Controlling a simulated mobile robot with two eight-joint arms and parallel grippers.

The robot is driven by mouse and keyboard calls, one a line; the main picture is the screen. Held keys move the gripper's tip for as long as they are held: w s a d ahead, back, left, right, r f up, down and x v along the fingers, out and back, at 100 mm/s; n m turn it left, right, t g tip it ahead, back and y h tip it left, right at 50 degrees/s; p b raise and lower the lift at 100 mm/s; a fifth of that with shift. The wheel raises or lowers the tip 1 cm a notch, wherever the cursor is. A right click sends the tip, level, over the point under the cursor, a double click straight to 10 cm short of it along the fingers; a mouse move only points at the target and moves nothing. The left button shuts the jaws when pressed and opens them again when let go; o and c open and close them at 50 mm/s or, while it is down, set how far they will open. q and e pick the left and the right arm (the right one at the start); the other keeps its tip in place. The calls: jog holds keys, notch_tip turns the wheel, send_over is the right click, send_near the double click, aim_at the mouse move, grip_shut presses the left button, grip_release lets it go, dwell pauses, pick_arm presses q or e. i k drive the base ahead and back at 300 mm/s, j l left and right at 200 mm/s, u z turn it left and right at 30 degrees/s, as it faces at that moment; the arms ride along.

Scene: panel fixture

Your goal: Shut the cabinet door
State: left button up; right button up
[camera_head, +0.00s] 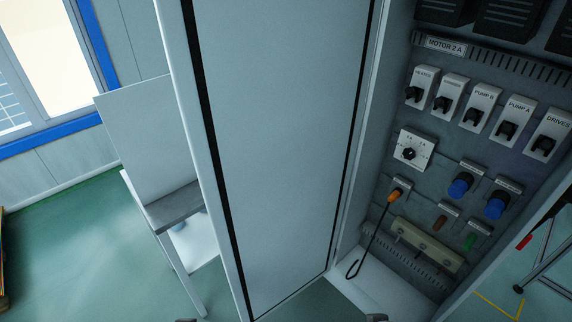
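The cabinet door (285,140) stands wide open in the middle of the head view. It is a tall pale grey panel with a black seal strip along its edges. It meets the cabinet (348,225) along the door's right side, and the cabinet interior is open to view. Small dark tips show at the bottom edge, probably my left gripper (185,320) below and left of the door and my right gripper (376,318) in front of the cabinet floor. Almost all of both is cut off, so their opening is hidden. No contact with the door is visible.
Inside the cabinet are rows of labelled switches (481,106), blue connectors (460,186) and an orange plug (396,195) with a black cable hanging to the cabinet floor. A white stand with a grey shelf (173,206) is left of the door. Green floor (75,250) is clear farther left.

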aim_at(271, 95)
jog(key=k+z, duration=0.3)
jog(key=k+l+z, duration=0.1)
jog(key=z, duration=0.25)
jog(key=j+z, duration=0.1)
jog(key=z, duration=0.9)
jog(key=k+j+z, duration=0.1)
jog(key=z, duration=0.4)
jog(key=k+j, duration=0.15)
jog(key=j, duration=0.25)
jog(key=k+j, duration=0.1)
jog(key=j, duration=0.35)
jog(key=k+j, duration=0.15)
jog(key=j, duration=0.25)
jog(key=k+j, duration=0.1)
jog(key=j, duration=0.3)
jog(key=k+j, duration=0.15)
jog(key=j, duration=0.25)
jog(key=k+j, duration=0.15)
jog(key=j, duration=0.3)
jog(key=k+j, duration=0.1)
jog(key=j, duration=0.3)
jog(key=k+j+z, duration=0.1)
jog(key=k, duration=0.05)
